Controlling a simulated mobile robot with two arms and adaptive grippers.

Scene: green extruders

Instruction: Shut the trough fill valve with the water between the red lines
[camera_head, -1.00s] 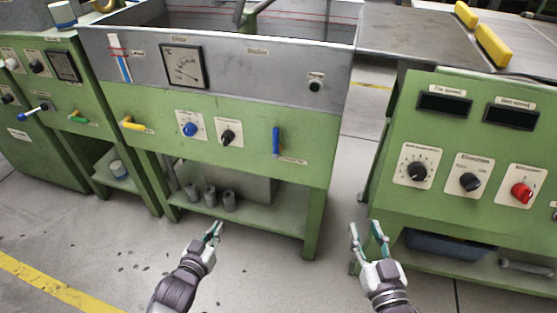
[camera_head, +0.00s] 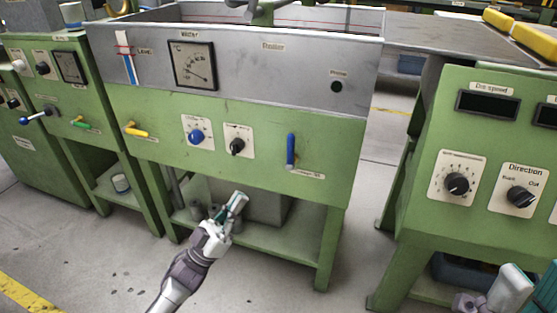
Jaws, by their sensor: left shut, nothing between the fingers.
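The grey trough (camera_head: 240,95) stands on a green cabinet (camera_head: 260,165). Its level gauge (camera_head: 128,68), at the left, has a blue column and red marks near its top; whether the water level lies between the marks is too small to tell. A blue lever (camera_head: 291,151) hangs vertically at the right of the green front, above a small label. A yellow lever (camera_head: 137,130) lies nearly horizontal at the left. Which lever is the fill valve I cannot read. My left gripper (camera_head: 238,203) is shut and empty, below and left of the blue lever. My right gripper (camera_head: 510,289) is partly cut off at lower right.
A blue knob (camera_head: 196,136) and a black knob (camera_head: 237,146) sit left of the blue lever. A temperature dial (camera_head: 193,65) is above. A green control console (camera_head: 462,210) stands at the right, with a floor gap between. A lower shelf (camera_head: 270,242) lies under the trough.

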